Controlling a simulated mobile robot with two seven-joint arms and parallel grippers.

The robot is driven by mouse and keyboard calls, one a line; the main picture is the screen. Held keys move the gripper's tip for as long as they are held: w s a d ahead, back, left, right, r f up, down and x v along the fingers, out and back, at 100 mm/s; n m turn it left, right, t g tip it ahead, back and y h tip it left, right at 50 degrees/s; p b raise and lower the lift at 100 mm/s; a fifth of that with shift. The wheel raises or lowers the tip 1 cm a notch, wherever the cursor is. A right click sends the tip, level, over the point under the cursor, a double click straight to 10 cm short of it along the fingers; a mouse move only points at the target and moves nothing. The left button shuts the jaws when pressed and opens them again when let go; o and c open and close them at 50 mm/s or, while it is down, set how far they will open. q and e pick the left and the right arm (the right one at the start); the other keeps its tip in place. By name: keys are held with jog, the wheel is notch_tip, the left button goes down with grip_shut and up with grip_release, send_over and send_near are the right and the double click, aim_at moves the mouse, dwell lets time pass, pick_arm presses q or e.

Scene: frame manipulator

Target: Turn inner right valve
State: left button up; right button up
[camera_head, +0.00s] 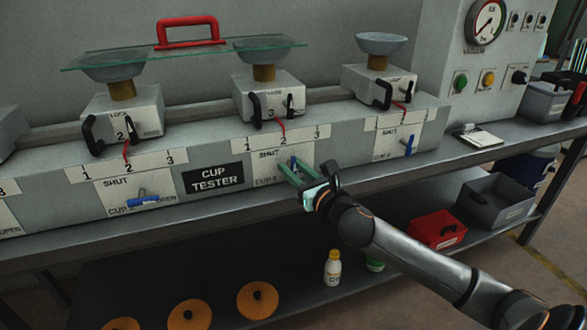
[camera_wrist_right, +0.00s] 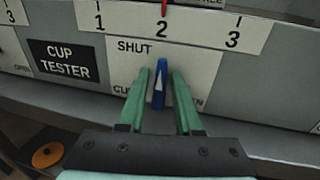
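The inner right valve has a blue handle (camera_head: 293,163) on a white label plate marked SHUT, right of the CUP TESTER sign (camera_head: 213,179). In the right wrist view the blue handle (camera_wrist_right: 160,84) stands about upright. My right gripper (camera_head: 291,170) reaches in from the lower right. In the right wrist view its green fingers (camera_wrist_right: 160,85) are open on either side of the handle, with a gap on both sides. The gripper partly hides the plate in the head view. My left gripper is not in view.
Another blue handle (camera_head: 142,201) lies level on the plate to the left. A third blue handle (camera_head: 409,145) stands upright on the right. Black levers and bowls sit above, with a glass sheet (camera_head: 185,53) with red handle across two bowls. A notepad (camera_head: 478,138) lies right.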

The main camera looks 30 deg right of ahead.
grip_shut()
dwell(0.5)
jog(key=shift+m, duration=0.7)
jog(key=m, duration=0.3)
jog(key=m+t+h, duration=0.1)
jog(key=m, duration=0.3)
jog(key=shift+d+f, duration=0.15)
jog(key=m, duration=0.3)
jog(key=m+h, duration=0.1)
jog(key=m, duration=0.2)
jog(key=shift+m+t+h+b, duration=0.3)
jog(key=shift+t+b, duration=0.05)
jog(key=shift+t, duration=0.05)
jog(key=shift+d+f+m+h, duration=0.1)
jog(key=shift+m+h, duration=0.6)
jog(key=shift+m, duration=1.9)
jog(key=shift+s, duration=0.1)
grip_release()
